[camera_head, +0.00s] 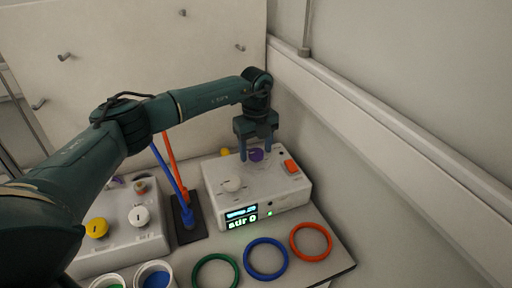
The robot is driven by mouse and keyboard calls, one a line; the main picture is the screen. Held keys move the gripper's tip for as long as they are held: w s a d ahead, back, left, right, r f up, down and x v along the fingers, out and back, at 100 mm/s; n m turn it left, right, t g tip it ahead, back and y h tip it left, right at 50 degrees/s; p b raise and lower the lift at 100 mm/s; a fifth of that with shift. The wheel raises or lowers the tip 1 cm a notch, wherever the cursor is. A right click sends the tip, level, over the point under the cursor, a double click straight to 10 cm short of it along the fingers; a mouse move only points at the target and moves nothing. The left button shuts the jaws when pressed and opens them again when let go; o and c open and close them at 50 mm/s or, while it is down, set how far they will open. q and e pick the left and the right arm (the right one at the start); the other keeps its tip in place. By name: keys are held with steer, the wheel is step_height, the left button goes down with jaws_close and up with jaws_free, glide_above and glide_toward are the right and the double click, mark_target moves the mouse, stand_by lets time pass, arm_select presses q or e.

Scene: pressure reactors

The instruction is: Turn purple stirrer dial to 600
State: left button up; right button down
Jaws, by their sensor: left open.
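The purple dial (256,155) sits on top of a white stirrer box (285,198), towards its back. The box's front display (242,217) is lit and appears to read "stir 0" on its lower line. My left gripper (257,151) points down over the box with its jaws open, one finger on each side of the purple dial. I cannot tell whether the fingers touch it. A white dial (232,185) and an orange-red switch (291,166) are on the same box. My right gripper is not in view.
Green, blue (265,258) and orange rings lie in front of the box. A second box (122,238) with yellow and white knobs stands left. A dark stand (187,222) with blue and orange rods is between the boxes. A wall ledge (390,135) runs along the right.

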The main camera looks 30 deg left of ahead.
arm_select(q)
steer(key=shift+f, duration=0.2)
steer(key=c, duration=1)
steer(key=shift+o, duration=0.2)
